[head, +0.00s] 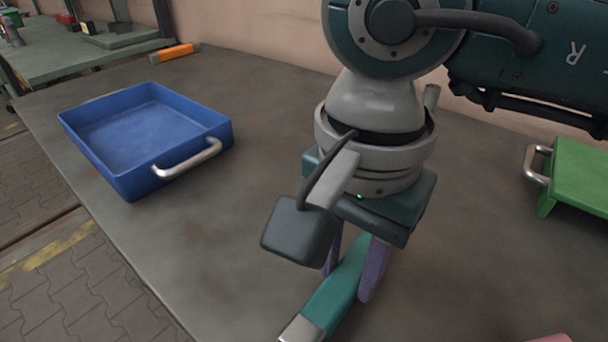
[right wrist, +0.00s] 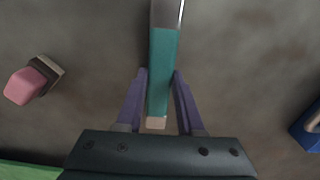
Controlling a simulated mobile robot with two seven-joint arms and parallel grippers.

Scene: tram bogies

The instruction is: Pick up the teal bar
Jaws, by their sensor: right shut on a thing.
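The teal bar (head: 337,291) lies on or just above the grey-brown table, in the lower middle of the head view, with a bare metal end toward the front. In the right wrist view the teal bar (right wrist: 161,70) runs up between the fingers, with a pale tip at its near end. My right gripper (head: 352,272) points down over the bar, its purple fingers on either side of it. In the right wrist view, my right gripper (right wrist: 159,80) is shut on the bar near its pale end. My left gripper is not in view.
An empty blue tray (head: 185,155) with a metal handle stands on the table (head: 230,240) at left. A green tray (head: 580,172) is at the right edge. A pink-ended block (right wrist: 28,84) lies beside the bar. An orange object (head: 175,53) lies at the back.

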